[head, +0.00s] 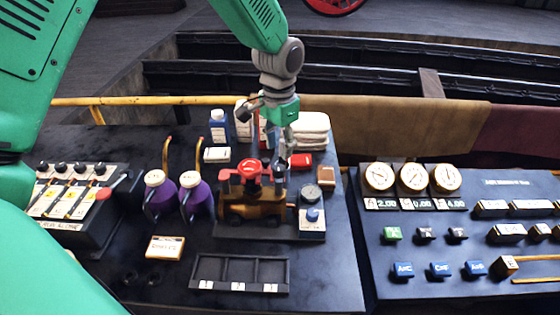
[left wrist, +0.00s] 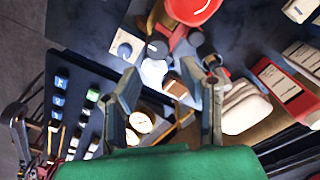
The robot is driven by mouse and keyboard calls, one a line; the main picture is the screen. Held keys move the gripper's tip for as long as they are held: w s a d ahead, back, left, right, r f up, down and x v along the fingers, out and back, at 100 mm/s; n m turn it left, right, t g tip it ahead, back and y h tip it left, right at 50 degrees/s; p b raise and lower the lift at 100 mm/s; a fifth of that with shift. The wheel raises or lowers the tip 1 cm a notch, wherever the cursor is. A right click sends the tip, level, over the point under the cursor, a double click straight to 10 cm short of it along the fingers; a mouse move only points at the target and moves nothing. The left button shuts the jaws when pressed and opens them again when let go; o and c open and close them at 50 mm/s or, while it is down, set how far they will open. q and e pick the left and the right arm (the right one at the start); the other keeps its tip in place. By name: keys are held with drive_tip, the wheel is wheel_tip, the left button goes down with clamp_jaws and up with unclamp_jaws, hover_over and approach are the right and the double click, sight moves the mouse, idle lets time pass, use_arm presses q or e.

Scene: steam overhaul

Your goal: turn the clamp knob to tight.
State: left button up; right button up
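A brass-coloured fixture (head: 252,207) stands on a dark base on the bench, with a red round handwheel (head: 249,168) on top; the handwheel also shows at the top of the left wrist view (left wrist: 193,8). I cannot tell for sure which part is the clamp knob; a small dark round part (left wrist: 196,37) shows near the fixture in the left wrist view. My left gripper (head: 284,163) hangs over the right rear of the fixture, fingers down. In the left wrist view its fingers (left wrist: 168,82) are spread, with nothing held between them. My right gripper is out of view.
Purple jugs (head: 194,198) stand left. A control panel (head: 470,275) lies right. The front right bench is clear.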

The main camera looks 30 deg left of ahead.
sight(279, 166)
use_arm(q)
wheel_tip(279, 166, up, 5)
drive_tip(key=shift+r, duration=0.1)
idle(0.4)
